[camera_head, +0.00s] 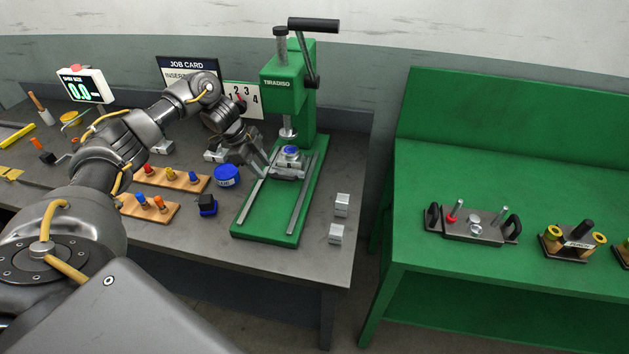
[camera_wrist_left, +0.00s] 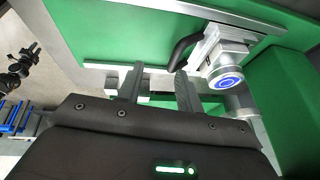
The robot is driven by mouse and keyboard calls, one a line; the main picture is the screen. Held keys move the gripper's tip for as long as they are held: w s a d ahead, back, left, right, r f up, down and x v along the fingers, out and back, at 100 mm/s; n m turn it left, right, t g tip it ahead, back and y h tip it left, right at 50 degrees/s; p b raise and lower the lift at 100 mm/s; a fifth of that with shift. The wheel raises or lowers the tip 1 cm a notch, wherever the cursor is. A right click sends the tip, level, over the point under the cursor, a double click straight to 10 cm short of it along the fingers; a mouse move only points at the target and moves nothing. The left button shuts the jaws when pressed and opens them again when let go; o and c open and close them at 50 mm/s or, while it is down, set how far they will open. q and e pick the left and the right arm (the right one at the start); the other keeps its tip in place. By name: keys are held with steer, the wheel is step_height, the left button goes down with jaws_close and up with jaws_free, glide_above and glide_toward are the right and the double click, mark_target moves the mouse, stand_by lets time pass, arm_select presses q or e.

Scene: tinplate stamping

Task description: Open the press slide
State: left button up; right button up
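The green press (camera_head: 282,88) stands on the grey table, its ram above the slide. The press slide (camera_head: 290,172) is a silver carriage with a blue-topped round piece, between two metal rails under the ram. It also shows in the left wrist view (camera_wrist_left: 212,48), with a curved black handle (camera_wrist_left: 187,46) on its side. My left gripper (camera_head: 262,166) is beside the slide, over the left rail. In the left wrist view its fingers (camera_wrist_left: 158,84) are apart, with the handle's end close to the right finger. I cannot tell whether they touch. My right gripper is not in view.
The front of the rails on the green base (camera_head: 264,233) is clear. A blue tin (camera_head: 227,176) and a black-and-blue stamp (camera_head: 207,205) stand left of the base; metal blocks (camera_head: 342,204) lie right. Wooden racks (camera_head: 172,180) are farther left. A green bench (camera_head: 450,270) stands right.

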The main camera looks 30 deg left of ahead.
mark_target(285, 177)
arm_select(q)
steer(key=w+d+f, duration=0.1)
steer(key=w+d+f+p, duration=0.1)
steer(key=w+f, duration=0.1)
steer(key=w+d+f+p, duration=0.1)
steer(key=w+f, duration=0.1)
steer(key=shift+d+f, duration=0.2)
steer(key=shift+d, duration=0.15)
stand_by(0.3)
steer(key=shift+s, duration=0.1)
steer(key=shift+c, duration=0.4)
jaws_close()
